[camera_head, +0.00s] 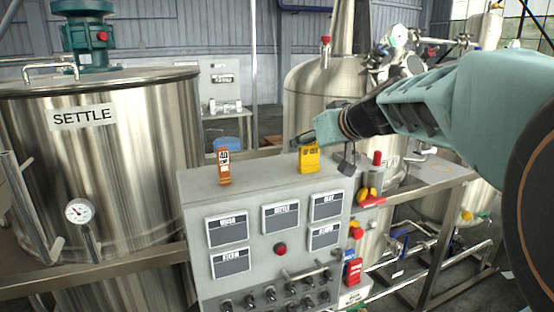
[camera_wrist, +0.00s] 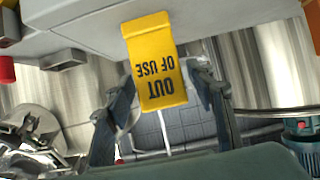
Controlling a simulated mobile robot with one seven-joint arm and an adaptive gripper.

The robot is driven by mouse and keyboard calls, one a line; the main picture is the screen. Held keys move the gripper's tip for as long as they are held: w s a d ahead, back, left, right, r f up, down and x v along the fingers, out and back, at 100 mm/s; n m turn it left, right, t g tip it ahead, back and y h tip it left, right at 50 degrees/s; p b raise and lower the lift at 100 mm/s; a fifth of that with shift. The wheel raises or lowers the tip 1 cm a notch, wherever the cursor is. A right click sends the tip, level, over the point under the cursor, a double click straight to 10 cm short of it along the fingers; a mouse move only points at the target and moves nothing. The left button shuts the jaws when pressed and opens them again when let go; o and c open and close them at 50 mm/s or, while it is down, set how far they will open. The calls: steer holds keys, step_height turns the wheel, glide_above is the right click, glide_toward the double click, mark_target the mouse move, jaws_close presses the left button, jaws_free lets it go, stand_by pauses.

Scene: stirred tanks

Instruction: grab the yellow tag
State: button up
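The yellow tag (camera_head: 309,160) stands on top of the grey control box, near its back right part. In the wrist view the yellow tag (camera_wrist: 154,62) shows upside down with the words "OUT OF USE". My gripper (camera_head: 306,139) is just above and behind the tag in the head view. In the wrist view my gripper (camera_wrist: 163,82) is open, with one finger on each side of the tag's lettered end. Gaps show between the tag and both fingers. I cannot tell how deep the tag sits between them.
An orange tag (camera_head: 223,166) stands on the control box (camera_head: 262,186), left of the yellow one. A dark padlock (camera_head: 347,162) is close on the right. A red-topped device (camera_head: 376,170) and large steel tanks (camera_head: 140,150) stand around the box.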

steer(key=c, duration=0.9)
steer(key=shift+r, duration=0.1)
steer(key=shift+c, duration=0.2)
